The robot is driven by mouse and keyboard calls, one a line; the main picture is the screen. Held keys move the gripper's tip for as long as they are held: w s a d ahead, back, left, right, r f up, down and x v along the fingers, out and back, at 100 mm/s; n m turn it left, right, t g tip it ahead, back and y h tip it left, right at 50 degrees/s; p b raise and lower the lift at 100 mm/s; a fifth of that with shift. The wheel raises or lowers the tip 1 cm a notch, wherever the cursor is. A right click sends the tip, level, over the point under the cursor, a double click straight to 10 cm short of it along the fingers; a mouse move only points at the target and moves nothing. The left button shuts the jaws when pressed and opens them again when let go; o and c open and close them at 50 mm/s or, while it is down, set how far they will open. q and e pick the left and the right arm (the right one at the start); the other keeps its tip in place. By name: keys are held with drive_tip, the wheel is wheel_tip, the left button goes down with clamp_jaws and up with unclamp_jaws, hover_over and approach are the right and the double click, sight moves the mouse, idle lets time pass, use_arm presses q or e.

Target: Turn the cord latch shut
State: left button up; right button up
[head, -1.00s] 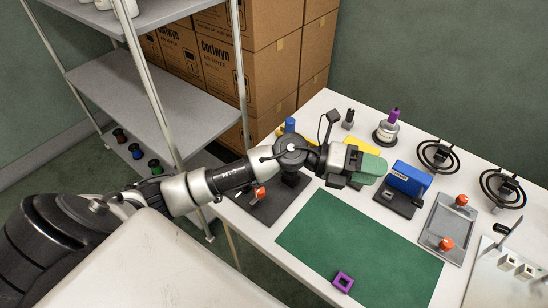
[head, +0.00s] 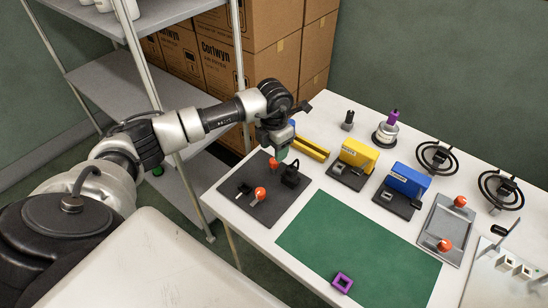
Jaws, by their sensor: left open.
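No part is clearly readable as the cord latch. Another grey plate (head: 455,222) with orange knobs (head: 445,245) lies at the right. Two black cord coils (head: 437,157) (head: 502,189) lie at the back right. My left gripper (head: 279,153) points down above the far edge of the dark board, open and apparently empty; its fingers are partly hidden by its own body. My right gripper is out of view.
A yellow block (head: 358,154) and a blue block (head: 408,180) stand on dark bases right of the board. A metal shelf (head: 110,75) and boxes (head: 270,40) stand behind and left.

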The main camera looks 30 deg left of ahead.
use_arm(q)
drive_tip(key=shift+f, duration=2.6)
drive_tip(key=c, duration=0.9)
